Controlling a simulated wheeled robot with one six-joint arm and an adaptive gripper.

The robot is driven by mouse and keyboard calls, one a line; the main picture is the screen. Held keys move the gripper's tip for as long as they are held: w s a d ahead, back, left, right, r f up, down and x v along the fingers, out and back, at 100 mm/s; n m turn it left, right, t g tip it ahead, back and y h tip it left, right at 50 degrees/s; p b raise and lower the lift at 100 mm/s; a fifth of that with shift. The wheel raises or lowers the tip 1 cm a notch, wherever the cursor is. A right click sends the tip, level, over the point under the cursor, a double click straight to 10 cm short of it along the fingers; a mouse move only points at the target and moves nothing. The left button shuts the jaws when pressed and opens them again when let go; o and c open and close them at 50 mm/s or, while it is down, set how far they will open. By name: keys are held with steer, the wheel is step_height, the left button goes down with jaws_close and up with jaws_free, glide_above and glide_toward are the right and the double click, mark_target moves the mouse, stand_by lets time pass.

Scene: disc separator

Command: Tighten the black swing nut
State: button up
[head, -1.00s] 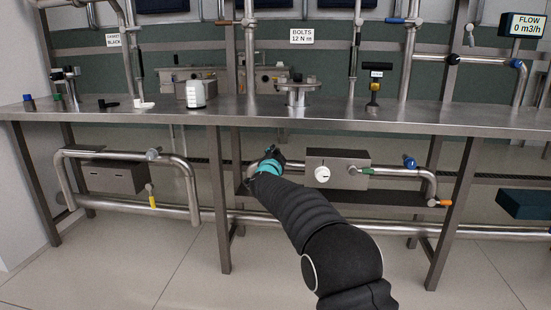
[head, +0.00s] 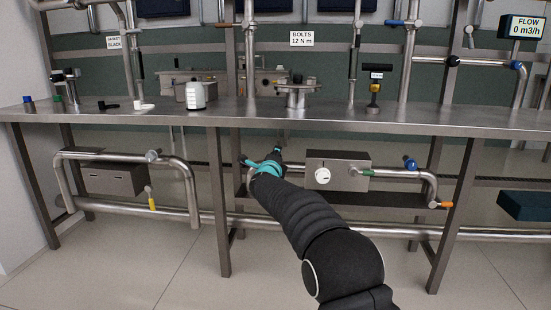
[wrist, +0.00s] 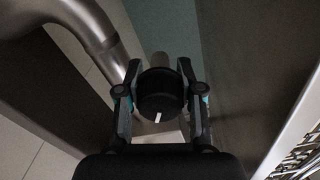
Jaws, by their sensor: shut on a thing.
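The black swing nut (wrist: 158,95) is a round black knob with a white mark on its near face, in the middle of the wrist view. My gripper (wrist: 160,78) has a finger on each side of it and is shut on it. A metal pipe end shows just beyond the nut. In the head view my gripper (head: 277,153) is below the bench top, at the left end of the lower pipe run. The nut cannot be made out there, as my wrist and gripper cover it.
A grey box with a white dial (head: 322,176) sits on the lower pipe right of my gripper. Green, blue and orange handles follow it. The steel bench top (head: 400,118) runs above my arm. A bench leg (head: 221,200) stands to the left. A large bent pipe (wrist: 95,35) passes close on the left in the wrist view.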

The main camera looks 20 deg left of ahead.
steer(key=m, duration=1.2)
steer(key=shift+m, duration=0.3)
stand_by(0.4)
steer(key=o, duration=1.2)
steer(key=shift+s, duration=0.1)
steer(key=v, duration=1.1)
steer(key=shift+s, duration=0.35)
